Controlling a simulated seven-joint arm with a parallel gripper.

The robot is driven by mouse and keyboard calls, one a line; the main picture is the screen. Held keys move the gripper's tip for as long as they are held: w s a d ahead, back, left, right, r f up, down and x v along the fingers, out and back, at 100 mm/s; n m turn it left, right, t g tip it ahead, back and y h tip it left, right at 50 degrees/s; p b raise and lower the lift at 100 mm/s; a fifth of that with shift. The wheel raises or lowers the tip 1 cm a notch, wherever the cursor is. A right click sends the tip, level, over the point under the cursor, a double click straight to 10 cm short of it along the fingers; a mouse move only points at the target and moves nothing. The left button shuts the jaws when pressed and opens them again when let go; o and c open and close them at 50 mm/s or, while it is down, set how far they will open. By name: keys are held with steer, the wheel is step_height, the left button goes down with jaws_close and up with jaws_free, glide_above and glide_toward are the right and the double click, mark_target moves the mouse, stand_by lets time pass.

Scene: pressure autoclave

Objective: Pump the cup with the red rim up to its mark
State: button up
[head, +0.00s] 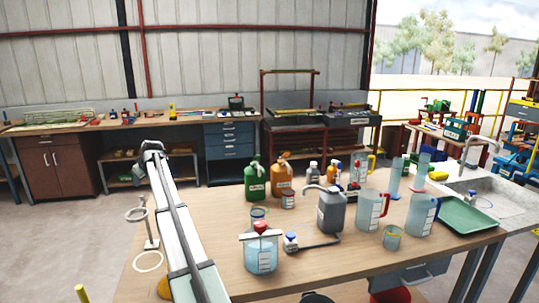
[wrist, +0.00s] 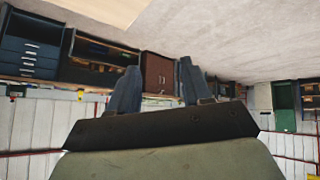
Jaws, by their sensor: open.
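My gripper (wrist: 158,78) is open and empty in the wrist view, its two dark fingers apart, with the far benches upside down beyond them. In the head view my arm rises at the left, clear of the bench objects; its fingers cannot be made out there. I cannot make out a cup with a red rim. A small clear cup with a yellowish rim (head: 392,238) stands at the front right, and another small cup (head: 258,214) stands behind a large beaker, its rim colour unclear. A grey jug with a curved spout (head: 330,212) stands mid-bench.
The large beaker of bluish liquid (head: 261,257) has a red-knobbed top. Two handled measuring jugs (head: 368,214) (head: 421,216), a green tray (head: 467,216) and green (head: 256,182) and orange (head: 282,179) bottles crowd the bench (head: 340,266). A ring stand (head: 148,228) is left of my arm.

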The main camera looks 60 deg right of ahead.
steer(key=s+d+r+m+g+h, duration=0.1)
steer(key=s+d+r, duration=0.1)
steer(key=s+d, duration=0.35)
steer(key=s+d+r+m, duration=0.2)
steer(key=s+d+r, duration=0.1)
steer(key=d, duration=0.6)
step_height(320, 180, up, 8)
steer(key=m+g, duration=0.3)
steer(key=m, duration=0.1)
glide_above(285, 156)
steer(key=w+a, duration=0.8)
steer(key=w, duration=0.2)
steer(key=shift+s+f+h, duration=0.1)
steer(key=shift+s+h, duration=0.05)
steer(key=shift+h, duration=0.25)
steer(key=s+d+r+m+g, duration=0.1)
steer(key=s+d+r, duration=0.15)
steer(key=s, duration=0.35)
steer(key=s+d+r+m, duration=0.2)
steer(key=s+d, duration=0.2)
steer(key=s, duration=0.3)
steer(key=x, duration=1.4)
steer(key=shift+s+a, duration=0.1)
steer(key=shift+a, duration=0.1)
steer(key=shift+c, duration=0.3)
jaws_close()
